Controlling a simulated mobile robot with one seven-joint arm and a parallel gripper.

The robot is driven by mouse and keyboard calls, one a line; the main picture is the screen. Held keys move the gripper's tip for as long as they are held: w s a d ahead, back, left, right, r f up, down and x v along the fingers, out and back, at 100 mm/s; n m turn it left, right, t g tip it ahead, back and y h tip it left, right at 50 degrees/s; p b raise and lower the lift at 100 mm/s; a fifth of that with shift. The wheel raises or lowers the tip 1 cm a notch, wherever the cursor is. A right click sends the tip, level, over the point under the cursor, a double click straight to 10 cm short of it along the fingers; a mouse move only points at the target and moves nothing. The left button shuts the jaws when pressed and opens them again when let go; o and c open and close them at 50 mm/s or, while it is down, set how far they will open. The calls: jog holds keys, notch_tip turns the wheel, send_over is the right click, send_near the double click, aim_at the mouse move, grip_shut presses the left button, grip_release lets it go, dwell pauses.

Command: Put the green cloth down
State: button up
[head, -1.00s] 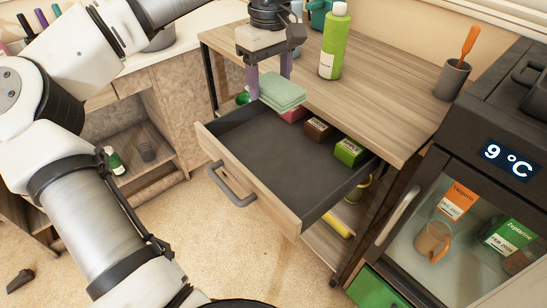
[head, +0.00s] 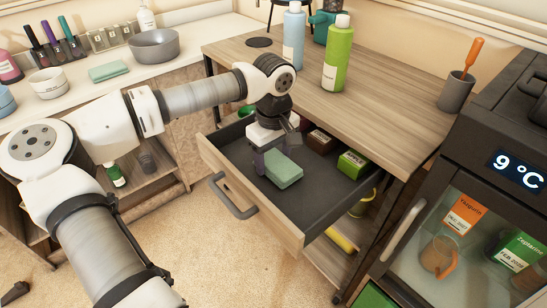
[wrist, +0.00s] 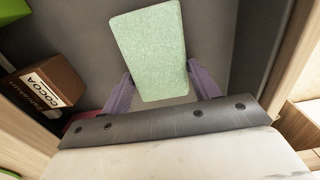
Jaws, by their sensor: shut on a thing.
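The green cloth (head: 283,169) is a pale green folded block in the head view, low inside the open drawer (head: 240,178). In the wrist view the cloth (wrist: 150,50) sits between the two purple fingers, over the dark drawer floor. My gripper (head: 272,163) points down into the drawer and is shut on the cloth near one end. I cannot tell whether the cloth touches the drawer floor.
A brown cocoa box (wrist: 45,85), also in the head view (head: 321,141), and a green box (head: 352,163) stand at the drawer's back right. The drawer's front and right floor is bare. Bottles (head: 337,55) stand on the tabletop (head: 390,85). Another green cloth (head: 108,71) lies on the left counter.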

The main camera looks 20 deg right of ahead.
aim_at(273, 159)
jog(key=shift+f, duration=0.15)
jog(key=shift+f, duration=0.15)
jog(key=o, duration=0.9)
notch_tip(273, 159, up, 12)
jog(key=shift+r+p, duration=0.2)
jog(key=shift+p, duration=0.35)
